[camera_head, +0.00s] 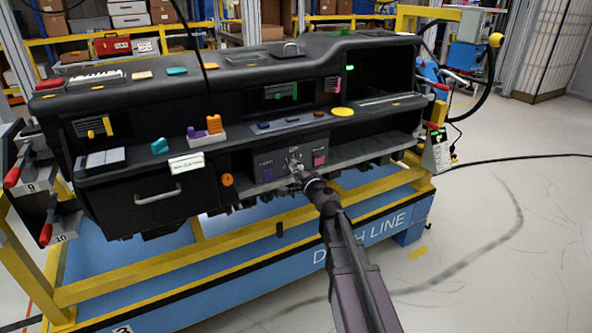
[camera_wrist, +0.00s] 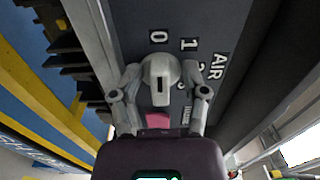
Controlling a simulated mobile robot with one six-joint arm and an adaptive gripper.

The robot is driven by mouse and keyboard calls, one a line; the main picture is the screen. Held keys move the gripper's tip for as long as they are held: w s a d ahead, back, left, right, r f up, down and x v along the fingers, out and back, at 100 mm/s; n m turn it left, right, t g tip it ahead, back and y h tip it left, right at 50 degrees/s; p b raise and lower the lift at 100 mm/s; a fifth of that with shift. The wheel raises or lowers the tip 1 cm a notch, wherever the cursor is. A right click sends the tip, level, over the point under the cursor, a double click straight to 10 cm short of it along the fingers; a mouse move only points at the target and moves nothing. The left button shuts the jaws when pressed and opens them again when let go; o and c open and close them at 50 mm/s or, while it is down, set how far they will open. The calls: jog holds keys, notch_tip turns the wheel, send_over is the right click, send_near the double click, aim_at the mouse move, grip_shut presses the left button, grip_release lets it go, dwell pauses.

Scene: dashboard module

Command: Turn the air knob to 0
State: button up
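The grey air knob (camera_wrist: 161,72) sits on a dark panel (camera_wrist: 225,30) in the middle of the wrist view. Its raised bar runs up and down in the picture, with a dark mark on its lower part. A white 0 label is above the knob, 1 is at its upper right, another number is partly hidden at its right, and AIR is farther right. My gripper (camera_wrist: 161,70) has one finger on each side of the knob, with its fingertips apart; I cannot tell whether they touch it.
A purple patch (camera_head: 267,174) and a pink patch (camera_head: 319,160) flank the knob on the panel. An orange round knob (camera_head: 227,180) is to the left. A ledge with small coloured parts lies above. The yellow frame rail (camera_head: 200,247) runs below.

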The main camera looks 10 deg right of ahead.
jog(key=shift+s, duration=0.15)
jog(key=v, duration=1.1)
jog(key=shift+s, duration=0.35)
jog(key=shift+d, duration=0.1)
jog(key=s+a+f+n+g+y, duration=0.2)
jog(key=s+a+f+n+g, duration=0.5)
jog(key=a+f+n+g, duration=0.3)
jog(key=s+d+f+n+g+h, duration=0.4)
jog(key=s+d+f+g+h, duration=0.4)
jog(key=s, duration=0.3)
notch_tip(320, 180, up, 25)
jog(key=p, duration=2.5)
jog(key=shift+w+a+f+t, duration=0.2)
jog(key=shift+t, duration=0.2)
